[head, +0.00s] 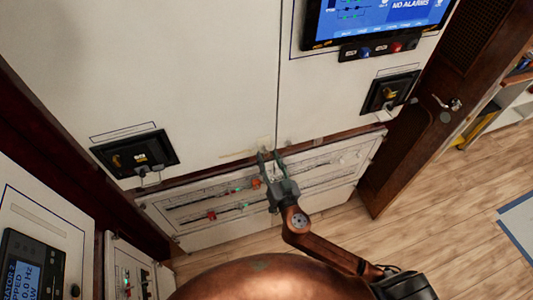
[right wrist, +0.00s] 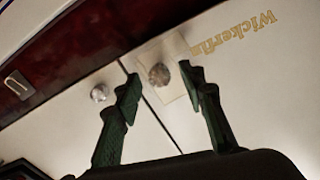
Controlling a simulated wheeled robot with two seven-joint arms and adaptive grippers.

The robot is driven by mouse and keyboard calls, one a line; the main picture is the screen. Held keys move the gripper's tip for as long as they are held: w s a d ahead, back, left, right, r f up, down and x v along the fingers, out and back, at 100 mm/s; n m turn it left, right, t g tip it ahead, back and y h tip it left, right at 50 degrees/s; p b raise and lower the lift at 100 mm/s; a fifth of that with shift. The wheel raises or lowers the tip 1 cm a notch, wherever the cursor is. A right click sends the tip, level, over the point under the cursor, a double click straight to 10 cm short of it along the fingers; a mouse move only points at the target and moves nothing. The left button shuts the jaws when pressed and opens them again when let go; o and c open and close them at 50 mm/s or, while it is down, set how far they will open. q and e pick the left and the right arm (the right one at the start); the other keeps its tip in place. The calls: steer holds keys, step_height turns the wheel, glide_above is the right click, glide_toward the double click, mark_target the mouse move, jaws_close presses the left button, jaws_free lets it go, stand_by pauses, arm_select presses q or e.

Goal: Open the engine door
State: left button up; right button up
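White cabinet doors (head: 190,60) meet at a vertical seam in the head view. No label in view tells me which door is the engine door. My right gripper (head: 270,157) is at the lower edge of these doors, near the seam. In the right wrist view its two green fingers (right wrist: 161,80) are apart, with a round metal knob (right wrist: 160,76) showing between the tips. I cannot tell whether they touch it. A second knob (right wrist: 99,93) is on the panel across the seam. My left gripper is not in view.
A breaker panel (head: 330,173) with several small switches lies below the doors. A brown wooden door (head: 430,110) with a metal handle (head: 447,102) stands at the right. Black latch units (head: 135,153) and a screen (head: 375,18) are on the cabinet.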

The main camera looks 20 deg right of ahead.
steer(key=shift+w, duration=1.1)
jaws_close()
